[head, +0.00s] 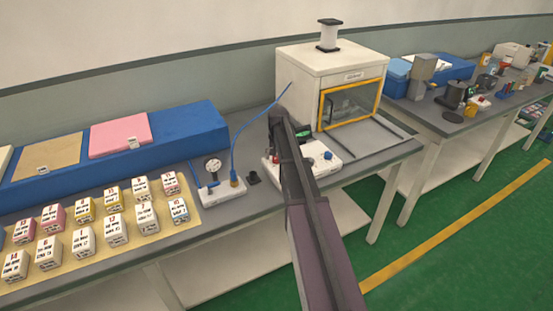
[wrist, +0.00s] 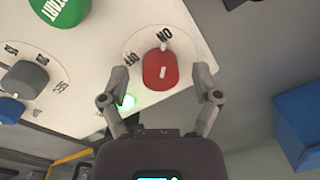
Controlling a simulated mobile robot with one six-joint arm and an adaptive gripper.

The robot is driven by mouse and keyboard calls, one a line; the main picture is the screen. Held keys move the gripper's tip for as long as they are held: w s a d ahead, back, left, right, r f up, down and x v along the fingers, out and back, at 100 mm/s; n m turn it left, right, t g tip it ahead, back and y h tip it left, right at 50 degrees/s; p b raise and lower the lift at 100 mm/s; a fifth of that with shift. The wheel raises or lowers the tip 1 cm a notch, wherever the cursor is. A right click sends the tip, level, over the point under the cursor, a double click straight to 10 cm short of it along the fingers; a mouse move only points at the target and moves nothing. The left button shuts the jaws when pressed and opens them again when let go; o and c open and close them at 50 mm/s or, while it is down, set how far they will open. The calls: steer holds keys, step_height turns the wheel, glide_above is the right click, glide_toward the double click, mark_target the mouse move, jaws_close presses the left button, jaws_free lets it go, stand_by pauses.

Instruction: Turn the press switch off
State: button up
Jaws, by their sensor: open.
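The press control box (head: 318,166) is a white unit on the bench, partly hidden behind my arm in the head view. In the wrist view its white panel (wrist: 110,28) carries a red rotary switch (wrist: 152,66) with ON and OFF labels beside it. The switch's white mark appears to point towards ON. A small green light (wrist: 126,102) glows near it. My gripper (wrist: 161,76) is open, with one finger on each side of the red switch in the picture. I cannot tell whether the fingers touch it. In the head view my arm hides the fingertips.
A green START button (wrist: 60,10), a grey knob (wrist: 28,78) and a blue knob (wrist: 11,110) sit on the same panel. The press cabinet (head: 330,62) stands behind the box. A small white unit with a gauge (head: 216,184) and labelled blocks (head: 115,232) are left.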

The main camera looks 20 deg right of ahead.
steer(key=shift+c, duration=0.2)
jaws_close()
steer(key=shift+n, duration=0.4)
steer(key=n, duration=0.7)
steer(key=shift+n, duration=0.4)
steer(key=n, duration=0.4)
steer(key=shift+g, duration=0.3)
steer(key=n, duration=0.5)
steer(key=shift+n, duration=0.3)
